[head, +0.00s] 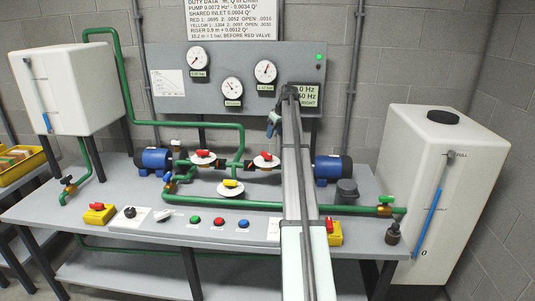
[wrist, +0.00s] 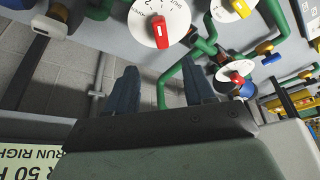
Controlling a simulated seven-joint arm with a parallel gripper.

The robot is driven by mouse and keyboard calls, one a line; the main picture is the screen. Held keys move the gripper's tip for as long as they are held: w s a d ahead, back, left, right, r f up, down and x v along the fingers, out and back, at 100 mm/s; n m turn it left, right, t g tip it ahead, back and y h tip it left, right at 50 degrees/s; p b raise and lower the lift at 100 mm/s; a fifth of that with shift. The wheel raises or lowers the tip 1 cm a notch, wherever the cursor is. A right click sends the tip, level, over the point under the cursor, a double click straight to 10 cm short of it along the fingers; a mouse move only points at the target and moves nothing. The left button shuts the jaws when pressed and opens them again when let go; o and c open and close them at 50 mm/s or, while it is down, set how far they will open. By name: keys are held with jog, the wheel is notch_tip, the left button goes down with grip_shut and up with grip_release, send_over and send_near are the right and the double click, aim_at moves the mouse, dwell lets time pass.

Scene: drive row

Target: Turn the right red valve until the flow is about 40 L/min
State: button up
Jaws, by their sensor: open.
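The right red valve (head: 266,155) has a red handle on a white dial, left of my arm in the head view. In the wrist view its red handle (wrist: 160,28) shows at the top, beyond the fingertips and apart from them. My gripper (head: 272,127) is above the bench near the panel; in the wrist view its two dark fingers (wrist: 160,82) are spread with nothing between them. Three gauges (head: 265,71) are on the grey panel; their readings are too small to tell. The small display (head: 309,98) is partly hidden by my arm.
The left red valve (head: 203,154) and a yellow valve (head: 230,184) stand nearby among green pipes (head: 210,124). Blue pumps (head: 327,168) flank them. Buttons (head: 219,221) line the bench front. White tanks (head: 440,185) stand either side.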

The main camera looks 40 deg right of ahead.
aim_at(267, 153)
jog(key=x, duration=1.3)
jog(key=shift+w+a+f, duration=0.1)
jog(key=shift+w+f, duration=0.05)
jog(key=shift+f, duration=0.05)
grip_shut()
